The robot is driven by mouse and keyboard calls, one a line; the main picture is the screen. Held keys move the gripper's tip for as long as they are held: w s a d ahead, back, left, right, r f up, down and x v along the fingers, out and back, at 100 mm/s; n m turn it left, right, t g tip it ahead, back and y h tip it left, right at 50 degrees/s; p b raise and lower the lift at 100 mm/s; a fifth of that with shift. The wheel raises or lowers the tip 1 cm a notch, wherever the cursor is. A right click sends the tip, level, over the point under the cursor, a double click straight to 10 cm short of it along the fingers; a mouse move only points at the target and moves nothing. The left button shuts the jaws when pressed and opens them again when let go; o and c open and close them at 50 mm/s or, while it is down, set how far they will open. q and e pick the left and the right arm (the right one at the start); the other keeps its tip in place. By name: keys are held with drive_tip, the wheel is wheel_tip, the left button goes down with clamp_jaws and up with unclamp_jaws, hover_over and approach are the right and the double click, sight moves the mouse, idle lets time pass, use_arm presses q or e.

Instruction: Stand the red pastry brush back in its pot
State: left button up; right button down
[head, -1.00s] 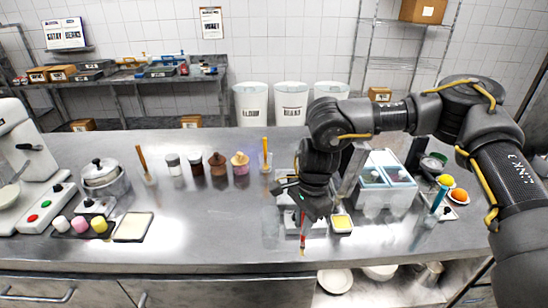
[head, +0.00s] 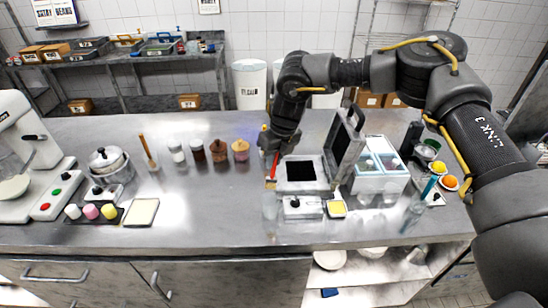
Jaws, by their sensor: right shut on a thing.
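My right gripper (head: 273,152) is shut on the red pastry brush (head: 271,178) and holds it roughly upright, with the red part below the fingers. The jaws partly hide the brush. A clear pot (head: 270,206) stands on the counter just in front of and below the brush in the picture. It looks empty, and its see-through walls are hard to make out. The brush's lower end is near the pot's top, and I cannot tell whether it is over the opening. My left gripper is not in view.
An open dark-plated press (head: 300,172) stands right of the brush, its lid (head: 345,140) raised. Several jars (head: 219,152) stand to the left. The counter's left middle (head: 200,205) is clear.

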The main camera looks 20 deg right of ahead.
sight(274, 188)
drive_tip(key=shift+s+d+f+b+x, duration=0.1)
drive_tip(key=shift+s+d+b+x, duration=0.2)
drive_tip(key=shift+b+x, duration=1.25)
drive_tip(key=shift+s+d+f+b+x, duration=0.2)
drive_tip(key=shift+b+x, duration=0.6)
drive_tip(key=shift+x, duration=1.4)
drive_tip(key=shift+s+d+r+b+x, duration=0.1)
drive_tip(key=shift+s+d+b+x, duration=0.25)
drive_tip(key=shift+b+x, duration=1.2)
drive_tip(key=shift+w+f+p, duration=0.1)
drive_tip(key=shift+f+p, duration=0.2)
drive_tip(key=shift+p, duration=0.05)
drive_tip(key=c, duration=1.3)
unclamp_jaws()
drive_tip(key=shift+d+r+b, duration=0.15)
drive_tip(key=shift+r+b, duration=0.2)
drive_tip(key=shift+r, duration=0.2)
drive_tip(key=b+v, duration=0.2)
drive_tip(key=v, duration=0.7)
drive_tip(key=shift+r+b, duration=0.3)
drive_tip(key=shift+r, duration=0.05)
